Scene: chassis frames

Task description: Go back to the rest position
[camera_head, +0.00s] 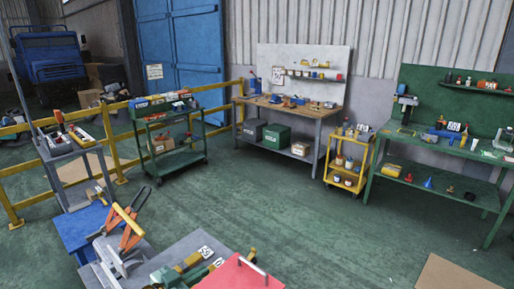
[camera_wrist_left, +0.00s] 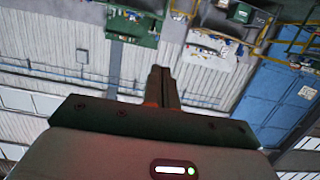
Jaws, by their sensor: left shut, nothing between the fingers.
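My left gripper (camera_wrist_left: 161,70) shows in the left wrist view, with its two dark fingers close together and orange at their bases. It is shut and empty, and nothing touches its tips. The far benches and the wall hang upside down behind it. In the head view I cannot pick the left gripper out clearly from the tools at the lower left. My right gripper is in neither view.
A grey worktop (camera_head: 196,244) with a red box (camera_head: 238,274) is close in front. Orange-handled tools (camera_head: 131,238) stand at its left by a blue table (camera_head: 76,229). A green cart (camera_head: 183,160), wooden bench (camera_head: 322,110), yellow cart (camera_head: 347,177) and green bench (camera_head: 440,149) stand behind open floor (camera_head: 290,210).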

